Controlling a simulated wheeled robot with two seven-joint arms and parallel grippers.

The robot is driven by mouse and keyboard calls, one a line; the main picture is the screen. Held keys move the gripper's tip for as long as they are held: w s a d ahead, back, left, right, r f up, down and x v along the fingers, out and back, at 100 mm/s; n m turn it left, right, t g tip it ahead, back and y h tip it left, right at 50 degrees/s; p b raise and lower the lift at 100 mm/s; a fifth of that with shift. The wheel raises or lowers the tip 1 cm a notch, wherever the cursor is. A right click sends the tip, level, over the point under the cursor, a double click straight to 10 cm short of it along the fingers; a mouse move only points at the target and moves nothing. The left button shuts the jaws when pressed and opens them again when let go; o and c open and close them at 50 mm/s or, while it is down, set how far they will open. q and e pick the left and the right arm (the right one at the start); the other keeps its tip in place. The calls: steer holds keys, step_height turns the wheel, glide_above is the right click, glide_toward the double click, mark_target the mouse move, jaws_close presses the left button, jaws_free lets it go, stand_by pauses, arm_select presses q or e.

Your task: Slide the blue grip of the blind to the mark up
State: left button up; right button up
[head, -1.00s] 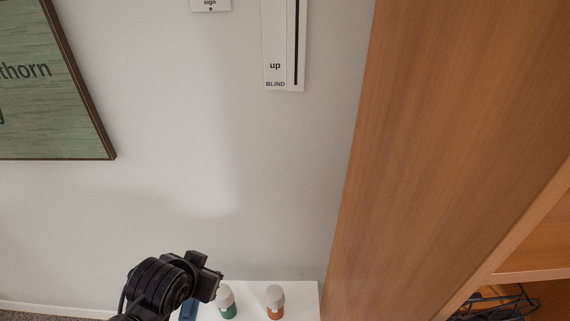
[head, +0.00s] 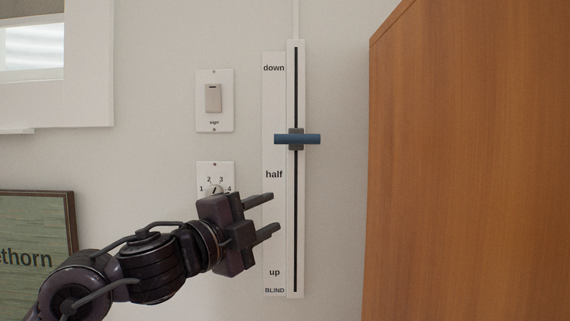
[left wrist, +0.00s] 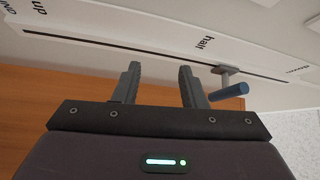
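The blue grip (head: 297,139) of the blind is a short horizontal bar on a dark slider, on the vertical white track (head: 296,225) on the wall. It stands between the marks "down" and "half", nearer "half". The mark up (head: 274,272) is near the bottom of the track. My left gripper (head: 267,214) is open and empty, below the grip and in front of the track between "half" and "up". In the left wrist view the blue grip (left wrist: 229,91) is just right of the open fingers (left wrist: 158,84), apart from them. My right gripper is in neither view.
A light switch labelled "sign" (head: 214,100) and a numbered dial (head: 214,187) are left of the track; my gripper partly covers the dial plate. A tall wooden cabinet (head: 470,170) stands at the right. Bare wall lies between track and cabinet.

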mark_target(279, 139)
arm_select(q)
steer(key=s+a+r+m+g+h, duration=0.1)
steer(key=s+r+m, duration=0.1)
steer(key=r, duration=0.4)
steer(key=s+a+r+m+h, duration=0.1)
steer(key=s+r+m, duration=0.15)
steer(key=r, duration=0.25)
steer(key=shift+m, duration=0.25)
steer(key=p+x, duration=0.4)
steer(key=x, duration=0.3)
steer(key=shift+w+r, duration=0.15)
steer(key=shift+w, duration=0.2)
steer(key=shift+w+d, duration=0.4)
jaws_close()
